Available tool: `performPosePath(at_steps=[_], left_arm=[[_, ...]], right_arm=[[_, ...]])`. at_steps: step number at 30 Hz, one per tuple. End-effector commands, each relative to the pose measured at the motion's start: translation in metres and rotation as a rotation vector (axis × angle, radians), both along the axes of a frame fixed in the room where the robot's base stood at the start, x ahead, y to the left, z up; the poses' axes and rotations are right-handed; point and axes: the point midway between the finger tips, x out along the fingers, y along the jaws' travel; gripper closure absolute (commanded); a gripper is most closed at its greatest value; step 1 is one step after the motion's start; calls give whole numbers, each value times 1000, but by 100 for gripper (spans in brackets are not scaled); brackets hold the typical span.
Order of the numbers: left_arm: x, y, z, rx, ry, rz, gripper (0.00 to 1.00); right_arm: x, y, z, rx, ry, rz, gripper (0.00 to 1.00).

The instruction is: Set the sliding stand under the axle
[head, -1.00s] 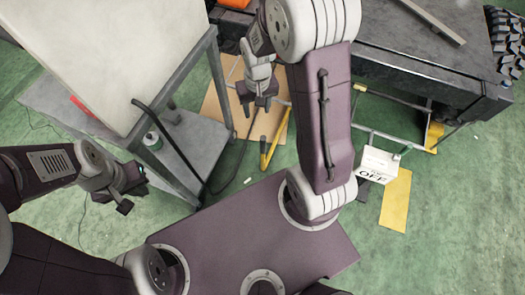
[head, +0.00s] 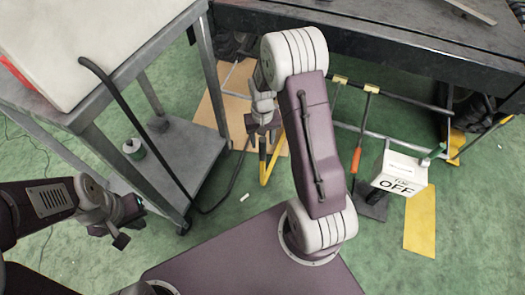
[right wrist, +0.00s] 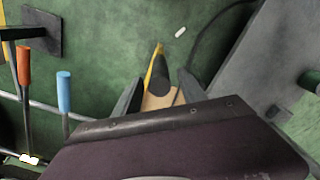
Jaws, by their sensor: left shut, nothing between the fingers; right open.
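My right gripper (head: 262,137) is open above a tan board (head: 212,112) on the floor. Yellow bars (head: 272,160) show just below it. In the right wrist view, a dark cylinder (right wrist: 158,76) and a yellow strip (right wrist: 154,58) appear between the open fingers; I cannot tell whether they touch. A dark bar (head: 412,100) with yellow clamps, possibly the axle, runs low before the dark bench. I cannot tell for sure which part is the sliding stand. My left gripper (head: 128,226) is shut and empty at the left, away from these parts.
A grey cart (head: 185,150) with a black hose (head: 125,105) stands left. The dark bench (head: 400,45) spans the back. A white box marked OFF (head: 398,172), a yellow mat (head: 421,222) and an orange handle (head: 356,160) are right. Green floor is bare in front.

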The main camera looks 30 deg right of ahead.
Motion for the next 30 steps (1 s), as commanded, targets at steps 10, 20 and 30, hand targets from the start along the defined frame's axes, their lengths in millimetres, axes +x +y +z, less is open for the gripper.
performPosePath(at_steps=[10,20,30], left_arm=[[0,0,-36,0,1,0,100],[0,0,-35,0,0,0,100],[0,0,-35,0,0,0,100]], right_arm=[[0,0,-50,0,0,0,51],[0,0,-49,0,0,0,100],[0,0,-49,0,0,0,100]])
